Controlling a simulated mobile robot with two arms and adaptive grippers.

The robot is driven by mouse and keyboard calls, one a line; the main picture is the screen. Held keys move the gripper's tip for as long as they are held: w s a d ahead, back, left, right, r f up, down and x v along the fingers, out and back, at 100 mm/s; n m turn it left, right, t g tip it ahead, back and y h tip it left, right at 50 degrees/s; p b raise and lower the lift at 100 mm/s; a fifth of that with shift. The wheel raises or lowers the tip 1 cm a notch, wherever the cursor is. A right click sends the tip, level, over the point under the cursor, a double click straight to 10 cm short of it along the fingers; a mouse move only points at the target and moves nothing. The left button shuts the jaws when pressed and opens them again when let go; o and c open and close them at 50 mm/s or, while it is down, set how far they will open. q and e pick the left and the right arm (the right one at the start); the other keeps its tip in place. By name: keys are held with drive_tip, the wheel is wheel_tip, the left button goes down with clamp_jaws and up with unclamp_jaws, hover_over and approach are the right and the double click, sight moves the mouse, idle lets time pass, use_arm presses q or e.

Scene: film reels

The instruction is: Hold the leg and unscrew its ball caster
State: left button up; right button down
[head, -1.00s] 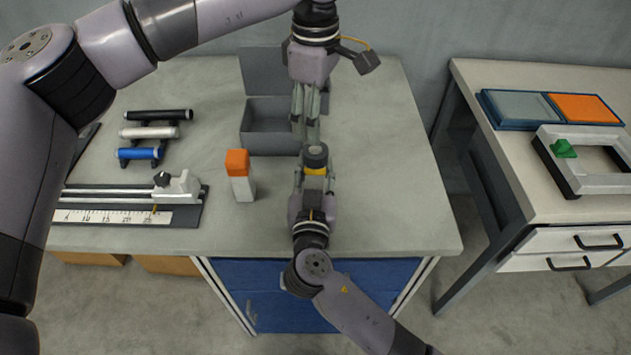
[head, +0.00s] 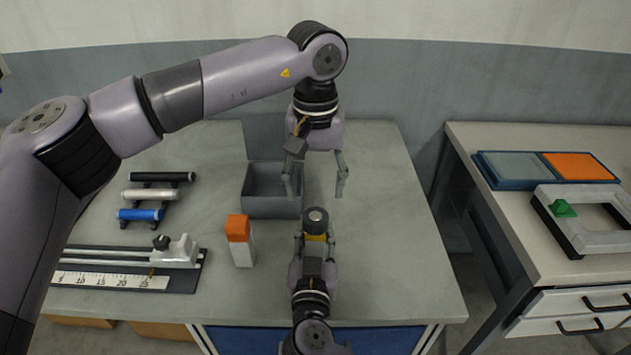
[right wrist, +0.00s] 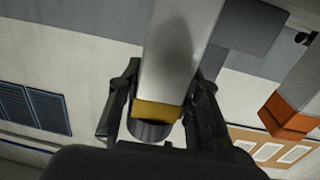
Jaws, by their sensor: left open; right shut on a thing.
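The leg is grey metal with a yellow band (head: 317,237), upright in my right gripper (head: 316,243), which is shut on it. Its ball caster (head: 316,216), a dark collar with a pale round top, sits at the leg's upper end. In the right wrist view, which looks upside down, the grey leg (right wrist: 180,55) runs between the fingers, with the yellow band and round caster (right wrist: 150,130) below. My left gripper (head: 315,188) is open and empty, pointing down above the caster, with its fingers spread wide. I cannot see any caster thread.
A grey open bin (head: 271,208) stands behind the leg. A white block with an orange top (head: 238,238) stands at its left. Several rollers (head: 150,194) and a ruler jig (head: 115,280) lie further left. The bench's right side is clear. A second table (head: 500,220) stands apart at the right.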

sight(316, 216)
use_arm(q)
drive_tip(key=m, duration=0.3)
drive_tip(key=shift+f+m, duration=0.15)
drive_tip(key=shift+m, duration=0.15)
drive_tip(key=shift+f, duration=3.9)
drive_tip(key=shift+c, duration=0.4)
